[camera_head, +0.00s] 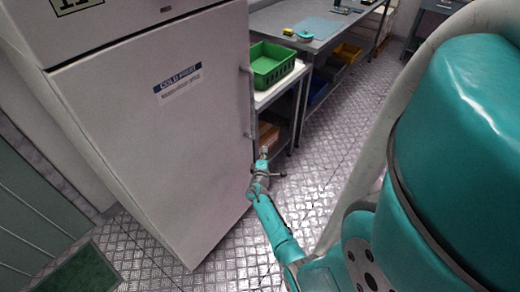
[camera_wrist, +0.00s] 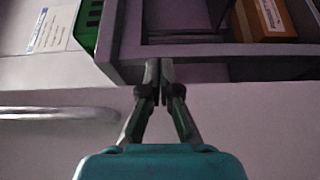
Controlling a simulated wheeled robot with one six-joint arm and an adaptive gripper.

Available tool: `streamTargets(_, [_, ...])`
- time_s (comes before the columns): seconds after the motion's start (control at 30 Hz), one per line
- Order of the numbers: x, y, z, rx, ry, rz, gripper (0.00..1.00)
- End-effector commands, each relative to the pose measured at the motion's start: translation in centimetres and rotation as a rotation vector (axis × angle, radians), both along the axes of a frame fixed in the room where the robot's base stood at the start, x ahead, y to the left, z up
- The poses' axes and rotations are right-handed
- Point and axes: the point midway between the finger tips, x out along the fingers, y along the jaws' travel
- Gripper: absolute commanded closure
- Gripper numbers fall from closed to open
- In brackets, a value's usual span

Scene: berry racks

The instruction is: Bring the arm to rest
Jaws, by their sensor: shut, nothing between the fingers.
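My arm reaches out from the lower right of the head view, and its end is beside the right edge of a white cold cabinet (camera_head: 165,130). My gripper (camera_head: 264,153) is small in that view. In the wrist view my gripper (camera_wrist: 153,68) has its two fingertips together with nothing between them. The fingers point toward the frame of a shelf stand (camera_wrist: 215,50). I cannot tell whether the fingertips touch it.
A green crate (camera_head: 272,66) sits on the white-topped stand (camera_head: 262,98) right of the cabinet. A cardboard box (camera_head: 268,136) is on its lower shelf. A grey workbench (camera_head: 300,20) stands behind. The metal floor (camera_head: 325,165) right of my gripper is clear. A cabinet handle (camera_wrist: 60,113) shows in the wrist view.

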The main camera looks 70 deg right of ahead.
Motion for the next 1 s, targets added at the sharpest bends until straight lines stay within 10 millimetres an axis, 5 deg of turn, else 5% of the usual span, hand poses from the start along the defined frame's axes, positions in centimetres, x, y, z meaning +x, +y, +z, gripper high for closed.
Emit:
streamTargets(0.43, [-6.3,1.9,-0.1,0.001,0.0,-0.003,1.0])
streamTargets(0.83, [-6.8,2.3,-0.2,0.006,-0.002,0.001,1.0])
streamTargets(1.0, [-6.1,6.4,-2.0,0.08,-0.043,0.047,1.0])
